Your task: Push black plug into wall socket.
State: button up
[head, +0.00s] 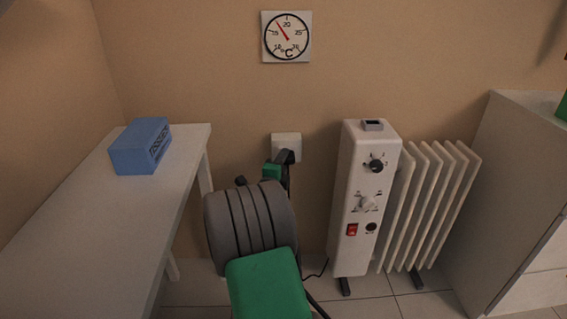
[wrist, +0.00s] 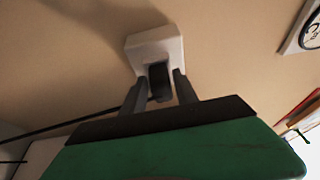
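The white wall socket (head: 286,143) is on the wall left of the heater, and fills the upper middle of the wrist view (wrist: 152,48). The black plug (wrist: 159,80) is at the socket's face and looks at least partly in it; its depth is hard to judge. My gripper (wrist: 160,77) has one finger on each side of the plug, with narrow gaps showing, so it looks open around it. In the head view my gripper (head: 281,166) is right in front of the socket, and my arm hides most of the plug.
A white oil heater (head: 358,215) stands close to the right of the socket. A white table (head: 90,230) with a blue box (head: 141,146) is at the left. A round thermometer (head: 287,37) hangs above. A grey-white cabinet (head: 500,200) is at the far right. A thin cable (head: 318,274) lies near the heater.

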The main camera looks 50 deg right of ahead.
jog(key=o, duration=0.3)
jog(key=p+v, duration=0.1)
jog(key=v, duration=0.7)
jog(key=shift+s+d, duration=0.1)
